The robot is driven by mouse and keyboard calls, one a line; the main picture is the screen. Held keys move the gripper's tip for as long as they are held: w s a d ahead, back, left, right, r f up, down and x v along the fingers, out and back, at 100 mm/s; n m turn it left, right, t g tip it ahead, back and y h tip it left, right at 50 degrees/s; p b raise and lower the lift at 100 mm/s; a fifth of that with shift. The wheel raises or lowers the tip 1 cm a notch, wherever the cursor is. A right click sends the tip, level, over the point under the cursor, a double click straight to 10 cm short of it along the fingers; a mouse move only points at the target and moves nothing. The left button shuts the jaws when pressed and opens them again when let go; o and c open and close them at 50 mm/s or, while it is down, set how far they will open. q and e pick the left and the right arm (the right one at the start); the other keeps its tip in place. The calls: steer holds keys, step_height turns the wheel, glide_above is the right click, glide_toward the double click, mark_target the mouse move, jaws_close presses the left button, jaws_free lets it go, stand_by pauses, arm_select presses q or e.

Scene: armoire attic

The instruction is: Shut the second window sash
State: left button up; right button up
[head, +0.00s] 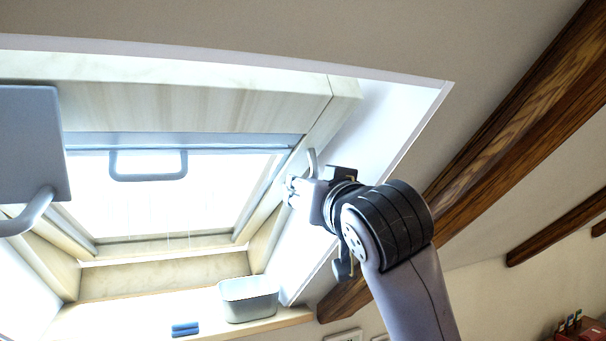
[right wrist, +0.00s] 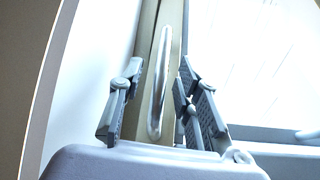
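The skylight window has a pale wooden frame (head: 200,106) and a bright pane (head: 200,200). A blue-grey bar handle (head: 148,176) shows at the pane's top. Another curved handle (head: 312,163) is at the right side of the frame; in the right wrist view a long silver handle (right wrist: 160,85) runs along a narrow beige strip. Which part is the second sash I cannot tell. My right gripper (head: 290,191) is at the frame's right side, by that handle. In the right wrist view its fingers (right wrist: 158,100) are apart, with the handle appearing between them. My left gripper is out of view.
A blue-grey panel (head: 30,140) with a curved bar (head: 30,212) is at the far left. A light bin (head: 248,299) and a small blue item (head: 185,329) rest on the sill (head: 120,322). Dark wooden beams (head: 510,140) cross the sloped ceiling at right.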

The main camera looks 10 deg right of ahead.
steer(key=shift+p+x, duration=0.35)
steer(key=shift+x, duration=0.7)
steer(key=shift+w+a, duration=0.1)
steer(key=shift+w, duration=0.15)
steer(key=shift+c, duration=0.2)
jaws_close()
